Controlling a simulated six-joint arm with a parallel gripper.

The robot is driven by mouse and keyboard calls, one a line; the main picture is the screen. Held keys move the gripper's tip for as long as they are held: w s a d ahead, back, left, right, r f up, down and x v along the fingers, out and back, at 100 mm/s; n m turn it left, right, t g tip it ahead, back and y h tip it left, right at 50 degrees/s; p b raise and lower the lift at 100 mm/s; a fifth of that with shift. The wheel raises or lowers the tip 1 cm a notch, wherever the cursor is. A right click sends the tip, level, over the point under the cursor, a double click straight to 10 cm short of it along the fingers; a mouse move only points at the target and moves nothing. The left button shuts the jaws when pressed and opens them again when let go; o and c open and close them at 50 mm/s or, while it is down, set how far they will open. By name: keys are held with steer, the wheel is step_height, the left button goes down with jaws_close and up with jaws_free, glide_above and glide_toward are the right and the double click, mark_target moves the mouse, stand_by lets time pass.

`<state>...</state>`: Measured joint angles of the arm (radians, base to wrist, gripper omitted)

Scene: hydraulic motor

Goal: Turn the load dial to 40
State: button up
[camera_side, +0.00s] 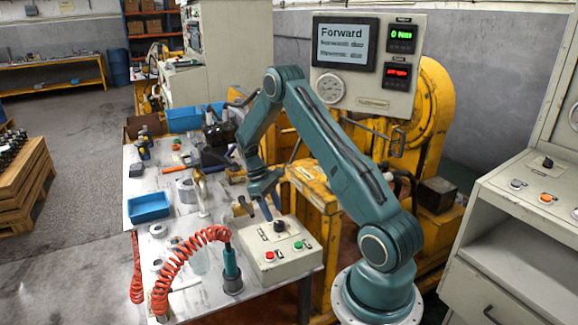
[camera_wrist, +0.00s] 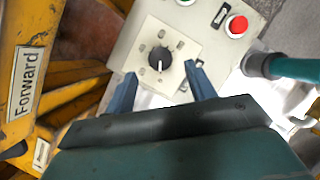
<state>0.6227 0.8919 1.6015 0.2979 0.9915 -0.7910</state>
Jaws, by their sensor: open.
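The load dial is a black round knob (camera_wrist: 160,59) with a white pointer line, on a pale square plate of the control box (camera_wrist: 214,42). In the wrist view the pointer line aims down toward my gripper; no readable number marks show around it. In the side view the knob (camera_side: 279,226) stands on top of the cream control box (camera_side: 285,262). My gripper (camera_wrist: 160,82) is open, its two blue fingers apart on either side of the knob's near side in the picture. In the side view my gripper (camera_side: 258,211) is above and left of the knob, apart from it.
Red (camera_side: 269,256) and green (camera_side: 298,245) buttons sit on the box front. A dark teal tool (camera_side: 231,268) with a coiled red hose stands left of the box. A panel (camera_side: 368,62) reads "Forward", with a green "0 Nm" display. A blue tray (camera_side: 149,207) lies on the cluttered table.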

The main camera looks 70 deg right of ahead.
mark_target(278, 223)
steer(key=shift+x, duration=2.25)
steer(key=shift+w, duration=0.1)
steer(key=c, duration=1)
